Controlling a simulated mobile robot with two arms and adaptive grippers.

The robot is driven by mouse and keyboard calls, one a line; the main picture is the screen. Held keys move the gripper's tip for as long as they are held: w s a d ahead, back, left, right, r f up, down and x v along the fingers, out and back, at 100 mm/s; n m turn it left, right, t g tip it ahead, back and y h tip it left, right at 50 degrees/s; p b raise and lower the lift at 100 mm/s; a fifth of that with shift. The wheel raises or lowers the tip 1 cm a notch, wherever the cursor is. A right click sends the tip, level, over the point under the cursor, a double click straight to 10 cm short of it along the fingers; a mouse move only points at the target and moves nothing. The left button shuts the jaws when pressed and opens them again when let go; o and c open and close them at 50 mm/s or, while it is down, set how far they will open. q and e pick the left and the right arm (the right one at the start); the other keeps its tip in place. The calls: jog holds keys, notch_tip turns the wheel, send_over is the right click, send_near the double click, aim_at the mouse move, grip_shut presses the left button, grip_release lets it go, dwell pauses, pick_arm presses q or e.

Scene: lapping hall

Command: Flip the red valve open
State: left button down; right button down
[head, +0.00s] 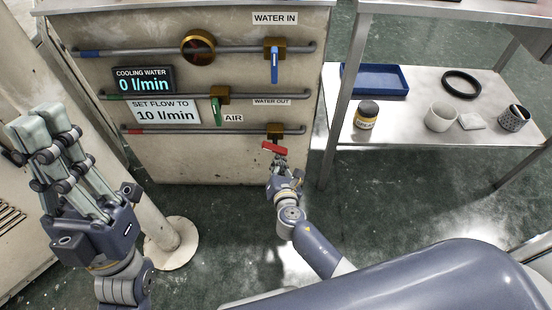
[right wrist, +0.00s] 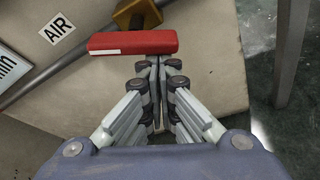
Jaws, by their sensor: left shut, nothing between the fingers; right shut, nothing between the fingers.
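The red valve handle (head: 275,148) sits just below its brass valve body (head: 275,131) on the lowest pipe, marked AIR. It lies close to level, tilted slightly down to the right. In the right wrist view the red handle (right wrist: 133,42) spans left to right just beyond my fingertips. My right gripper (head: 280,162) is shut and empty, with its tips (right wrist: 154,62) right below the handle's right part; I cannot tell if they touch it. My left gripper (head: 38,122) is shut and empty, raised at the left, far from the valve.
Above are a blue valve handle (head: 274,64) and a green one (head: 217,110), both hanging down. A display (head: 143,80) reads 0 l/min; a sign (head: 166,111) says set flow to 10 l/min. A pale post (head: 120,150) stands between my left gripper and the panel. A shelf (head: 400,128) is right.

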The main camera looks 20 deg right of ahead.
pick_arm(q)
jog(key=w+d+f+g+y+p, duration=0.2)
jog(key=w+f+g+y+p, duration=0.1)
jog(key=w+f+g, duration=0.75)
notch_tip(320, 180, down, 13)
jog(key=w+a+g+y+p, duration=0.1)
jog(key=a+g+y+p, duration=0.1)
jog(key=g, duration=0.4)
jog(key=shift+w+y+p, duration=0.2)
jog(key=shift+y+p, duration=0.2)
jog(key=shift+p, duration=0.05)
pick_arm(e)
jog(key=shift+s+d+r+n+g+h, duration=0.15)
jog(key=shift+d+n+h, duration=0.15)
jog(key=shift+n, duration=0.35)
jog(key=shift+d+r+n+g+h, duration=0.15)
jog(key=shift+n+h, duration=0.3)
jog(key=shift+n, duration=0.25)
jog(key=shift+s+d+r+n+g+h, duration=0.1)
jog(key=shift+d+n+h, duration=0.2)
jog(key=shift+n, duration=0.35)
pick_arm(q)
jog(key=shift+r, duration=0.15)
pick_arm(e)
jog(key=shift+f, duration=0.1)
